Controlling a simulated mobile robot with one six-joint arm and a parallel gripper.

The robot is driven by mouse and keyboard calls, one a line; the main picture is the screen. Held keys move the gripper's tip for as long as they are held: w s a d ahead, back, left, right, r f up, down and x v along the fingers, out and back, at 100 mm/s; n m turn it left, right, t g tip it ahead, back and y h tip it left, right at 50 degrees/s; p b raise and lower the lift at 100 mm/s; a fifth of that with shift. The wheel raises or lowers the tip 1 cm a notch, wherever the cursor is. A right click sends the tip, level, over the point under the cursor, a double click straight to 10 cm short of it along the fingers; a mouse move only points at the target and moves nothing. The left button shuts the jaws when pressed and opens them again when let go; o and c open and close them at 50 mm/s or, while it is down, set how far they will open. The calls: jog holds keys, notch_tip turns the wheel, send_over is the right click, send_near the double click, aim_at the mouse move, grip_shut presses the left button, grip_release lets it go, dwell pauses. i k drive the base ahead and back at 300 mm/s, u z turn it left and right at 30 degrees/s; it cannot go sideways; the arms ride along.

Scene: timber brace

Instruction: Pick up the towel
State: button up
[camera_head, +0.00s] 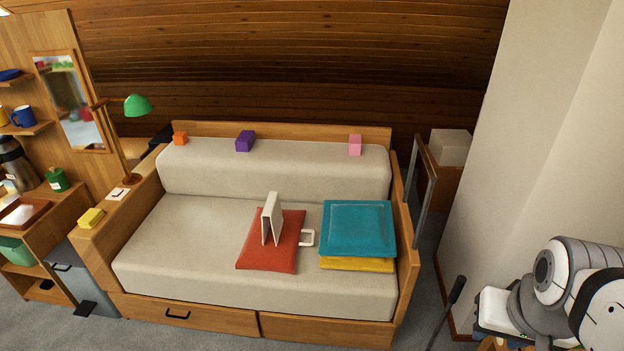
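No thing in view is plainly a towel. A flat red cloth or cushion (260,255) lies on the seat of the sofa (185,235), near its middle. A white folded, panel-like thing (272,219) stands upright on the red one, and a small white loop (307,238) sticks out at its right. A teal square cushion or folded cloth (357,228) lies on a yellow one (356,264) at the seat's right end. A white thing, perhaps cloth, lies in a tray (20,214) at far left. Part of my arm shows at lower right; my gripper is not in view.
Orange (180,138), purple (245,141) and pink (355,145) blocks sit along the backrest. A green lamp (138,105) and yellow block (91,218) are on the left armrest. A dark-handled pole (455,292) stands at the right. Bare seat lies left of the red thing.

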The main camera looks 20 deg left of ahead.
aim_at(272, 214)
jog(key=i, duration=0.6)
jog(key=u, duration=5.6)
jog(key=i, duration=0.1)
jog(key=z, duration=2.15)
jog(key=i, duration=1.6)
jog(key=z, duration=0.2)
